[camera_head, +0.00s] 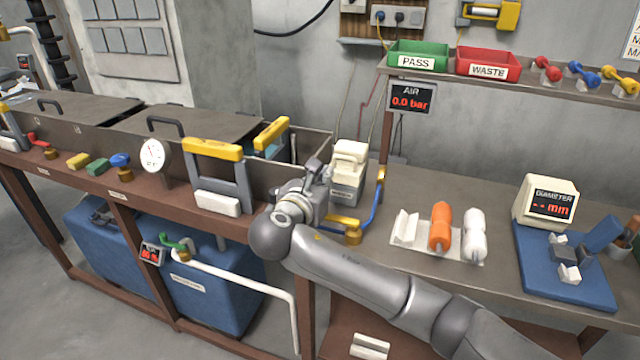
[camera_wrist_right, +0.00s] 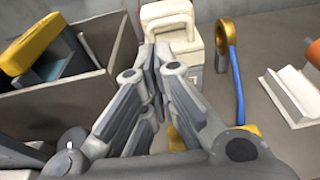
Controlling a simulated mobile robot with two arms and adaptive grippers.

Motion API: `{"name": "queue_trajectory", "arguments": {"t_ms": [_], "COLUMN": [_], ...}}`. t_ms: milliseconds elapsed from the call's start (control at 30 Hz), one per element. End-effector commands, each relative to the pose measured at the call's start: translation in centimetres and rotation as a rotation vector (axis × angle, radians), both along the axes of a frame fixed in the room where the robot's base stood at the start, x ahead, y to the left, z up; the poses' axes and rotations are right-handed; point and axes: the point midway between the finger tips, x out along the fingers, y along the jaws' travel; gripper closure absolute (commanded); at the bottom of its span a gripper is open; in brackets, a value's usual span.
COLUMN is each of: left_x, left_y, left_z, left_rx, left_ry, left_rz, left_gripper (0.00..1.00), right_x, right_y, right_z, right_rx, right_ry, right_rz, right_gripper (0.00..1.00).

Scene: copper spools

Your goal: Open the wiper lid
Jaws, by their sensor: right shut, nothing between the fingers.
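The wiper is most likely the small grey box with a cream lid (camera_head: 350,152) at the right end of the tank row. The lid looks closed; its lower part is partly hidden by my right gripper. In the right wrist view the cream lid (camera_wrist_right: 168,12) is at the top centre, just beyond the fingertips. My right gripper (camera_head: 318,168) is shut and empty, at the left front of the wiper. Its fingers (camera_wrist_right: 155,62) point toward the wiper; I cannot tell whether they touch it. My left gripper is not in view.
An open tank with a yellow-handled frame (camera_head: 214,150) stands to the left. A blue hose with a yellow fitting (camera_head: 380,175) is close on the right. A white tray (camera_head: 408,245) bears an orange and a white spool. A blue gauge base (camera_head: 545,285) stands farther right.

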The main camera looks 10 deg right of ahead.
Motion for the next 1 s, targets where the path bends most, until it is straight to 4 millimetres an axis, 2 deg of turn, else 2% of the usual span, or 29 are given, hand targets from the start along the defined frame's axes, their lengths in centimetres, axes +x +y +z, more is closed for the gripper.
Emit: {"name": "queue_trajectory", "arguments": {"t_ms": [100,333,800,1000], "left_x": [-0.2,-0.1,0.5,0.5], "left_y": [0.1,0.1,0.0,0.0], "left_z": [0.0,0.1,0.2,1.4], "left_rx": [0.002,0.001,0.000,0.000], "left_ry": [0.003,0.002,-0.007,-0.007], "left_rz": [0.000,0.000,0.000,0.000], "left_gripper": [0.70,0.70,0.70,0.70], "right_x": [1.8,3.9,4.2,4.3], "right_y": [-1.3,-2.7,-2.9,-2.9], "right_z": [-0.4,-0.9,-1.0,-0.4], "right_rx": [-0.002,0.000,0.002,0.013], "right_ry": [0.000,0.000,0.000,0.018], "right_rz": [-0.003,-0.001,0.001,0.000], "right_gripper": [1.00,1.00,1.00,1.00]}}
